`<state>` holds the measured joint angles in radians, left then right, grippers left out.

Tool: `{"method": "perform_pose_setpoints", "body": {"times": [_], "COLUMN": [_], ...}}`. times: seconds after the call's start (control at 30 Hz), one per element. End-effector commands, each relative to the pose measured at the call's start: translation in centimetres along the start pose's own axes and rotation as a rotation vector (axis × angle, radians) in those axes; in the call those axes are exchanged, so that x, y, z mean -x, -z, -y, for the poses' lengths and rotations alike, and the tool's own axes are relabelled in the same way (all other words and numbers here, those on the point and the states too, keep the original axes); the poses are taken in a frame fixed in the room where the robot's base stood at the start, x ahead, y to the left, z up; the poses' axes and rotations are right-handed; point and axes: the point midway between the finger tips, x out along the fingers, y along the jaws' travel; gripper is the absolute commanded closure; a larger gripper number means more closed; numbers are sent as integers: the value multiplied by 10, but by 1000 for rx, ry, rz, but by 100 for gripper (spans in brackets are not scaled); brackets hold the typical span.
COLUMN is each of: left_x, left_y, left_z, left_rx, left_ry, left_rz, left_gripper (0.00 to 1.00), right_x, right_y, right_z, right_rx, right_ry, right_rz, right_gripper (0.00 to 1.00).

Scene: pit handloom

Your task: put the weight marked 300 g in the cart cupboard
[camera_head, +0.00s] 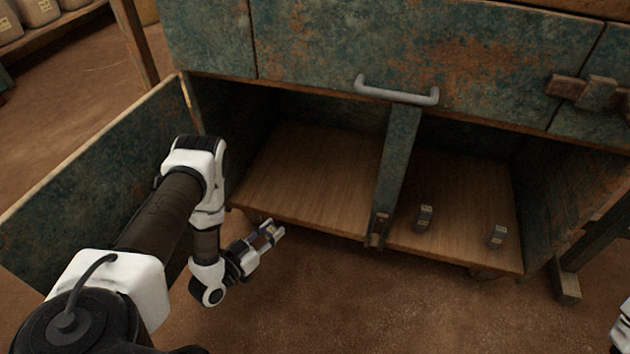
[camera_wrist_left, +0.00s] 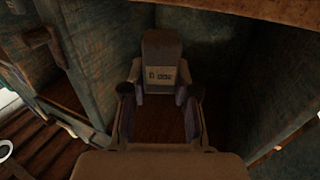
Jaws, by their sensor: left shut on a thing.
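My left gripper (camera_head: 270,236) is shut on a small dark block-shaped weight. In the left wrist view the weight (camera_wrist_left: 161,50) sits between the fingertips (camera_wrist_left: 160,88), with a pale label facing the camera; the label shows upside down and seems to read 300 g. In the head view the weight is mostly covered by the fingers. The gripper is just in front of the cart cupboard (camera_head: 300,222), at the front edge of its left compartment. The left compartment floor (camera_head: 315,175) is bare. My right gripper is not in view.
Two small dark labelled weights, one (camera_head: 425,217) and another (camera_head: 497,236), stand in the right compartment. A divider (camera_head: 397,170) separates the compartments. The open door (camera_head: 90,165) stands to the left beside my arm. A drawer handle (camera_head: 397,92) juts out above.

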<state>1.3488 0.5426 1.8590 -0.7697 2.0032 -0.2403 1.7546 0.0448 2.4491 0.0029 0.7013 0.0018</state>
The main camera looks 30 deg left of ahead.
Motion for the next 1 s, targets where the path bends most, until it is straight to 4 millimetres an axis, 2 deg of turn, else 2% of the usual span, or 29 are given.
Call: {"method": "perform_pose_setpoints", "body": {"times": [0.07,0.2,0.23,0.3,0.6,0.87,1.0], "left_x": [-2,-28,-34,-48,-101,-128,-156], "left_y": [3,8,-4,-5,-5,-4,-6], "left_z": [5,13,17,23,45,56,67], "left_rx": [-4,-3,-1,-1,-1,0,-2], "left_ry": [-2,-4,0,1,1,0,0], "left_rz": [-3,-7,-8,-8,-7,-5,-8], "left_gripper": [100,100,100,100,100,100,100], "right_x": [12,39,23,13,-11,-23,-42], "right_y": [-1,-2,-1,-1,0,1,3], "right_z": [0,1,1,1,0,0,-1], "right_rx": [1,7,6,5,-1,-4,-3], "right_ry": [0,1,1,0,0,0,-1], "right_rz": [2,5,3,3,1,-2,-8], "right_gripper": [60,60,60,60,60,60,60]}}
